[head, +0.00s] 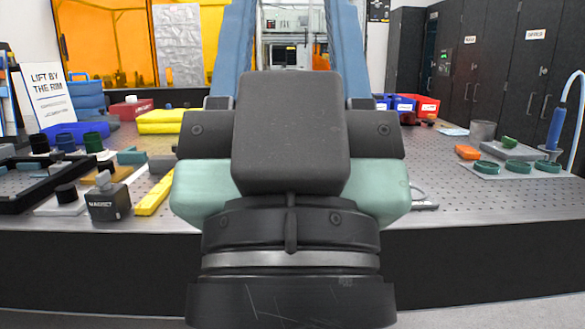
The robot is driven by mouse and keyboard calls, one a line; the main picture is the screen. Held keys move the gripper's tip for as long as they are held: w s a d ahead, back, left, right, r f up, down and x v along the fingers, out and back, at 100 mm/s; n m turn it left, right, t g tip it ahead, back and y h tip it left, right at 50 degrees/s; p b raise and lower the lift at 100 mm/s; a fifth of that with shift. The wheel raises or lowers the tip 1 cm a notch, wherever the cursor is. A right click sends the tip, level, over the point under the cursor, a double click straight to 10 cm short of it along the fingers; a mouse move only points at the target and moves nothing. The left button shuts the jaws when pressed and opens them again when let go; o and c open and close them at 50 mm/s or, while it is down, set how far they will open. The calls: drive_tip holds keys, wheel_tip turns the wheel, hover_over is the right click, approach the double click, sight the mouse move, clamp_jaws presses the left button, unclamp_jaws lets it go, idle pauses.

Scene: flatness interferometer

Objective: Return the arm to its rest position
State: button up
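My gripper (291,20) fills the middle of the head view, seen from behind in front of the bench. Its black and mint-green body hides the middle of the bench top. Two blue fingers reach up and away, one on each side, with a wide gap between them. Only background shows in the gap, and I see nothing held. The fingertips are cut off by the top edge of the picture.
The perforated bench top (470,200) lies behind my gripper.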

wheel_tip(320, 180, up, 33)
drive_tip(key=p, duration=3)
drive_tip(key=shift+p, duration=0.4)
drive_tip(key=shift+r, duration=0.1)
